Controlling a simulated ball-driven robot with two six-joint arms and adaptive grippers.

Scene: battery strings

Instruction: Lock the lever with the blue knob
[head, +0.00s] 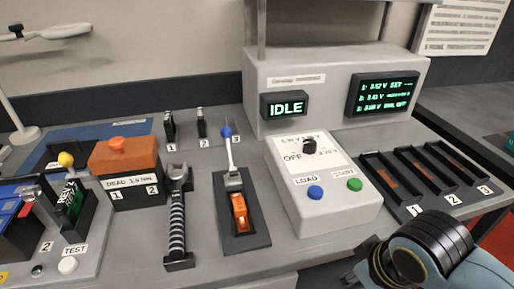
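The lever's blue knob (226,131) is at the top of a thin pale shaft (230,155). The shaft stands nearly upright, tilted slightly left. It rises from a grey metal clamp (233,181) on a dark base plate (256,241) in the middle of the bench. An orange piece (239,212) sits in front of the clamp. No gripper touches the lever. My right arm shows at the bottom right, well apart from the lever; no gripper fingers can be made out on it. My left gripper is not in view.
Right of the lever stands a white control box (325,206) with a dial and two buttons. Left of it are a black ribbed-handled tool (177,215) and an orange-topped box (124,155). A yellow-knobbed lever (66,159) is further left. A slotted tray (398,195) is at right.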

